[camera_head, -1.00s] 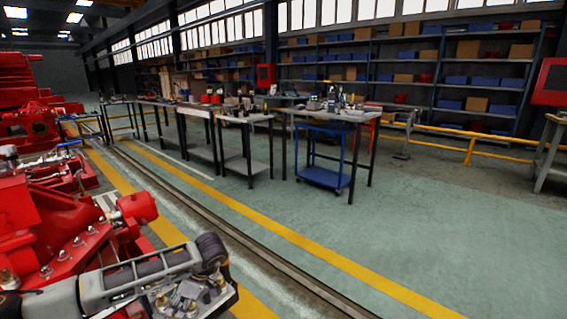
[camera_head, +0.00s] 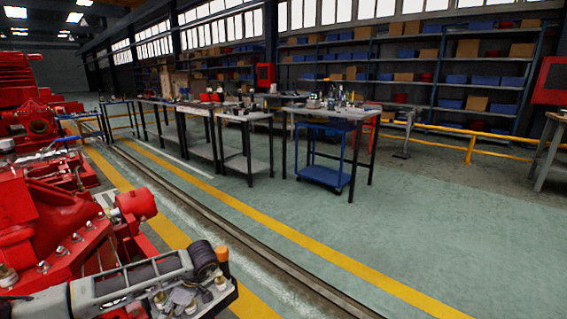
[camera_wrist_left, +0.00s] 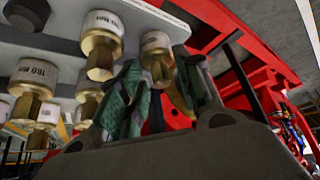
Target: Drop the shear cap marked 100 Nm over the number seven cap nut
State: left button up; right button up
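My left gripper (camera_head: 182,294) is low over a grey tray (camera_head: 232,298) at the bottom left of the head view. In the left wrist view its two greenish fingers (camera_wrist_left: 160,85) stand apart. A cap with a white band and brass hex (camera_wrist_left: 157,55) shows in the gap between them; I cannot tell whether they touch it. The cap marked 100 Nm cannot be singled out. Silvery nuts (camera_head: 61,252) line the red machine; their numbers are unreadable. My right gripper is out of view.
The red machine (camera_head: 30,215) fills the left side, close to my left arm. Workbenches (camera_head: 335,114) and a blue trolley (camera_head: 325,175) are farther off. The green floor at right is clear.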

pick_arm(q)
jog(key=shift+c, duration=0.2)
grip_shut()
jog(key=shift+r, duration=0.15)
jog(key=shift+r+p, duration=2.6)
jog(key=shift+r, duration=0.3)
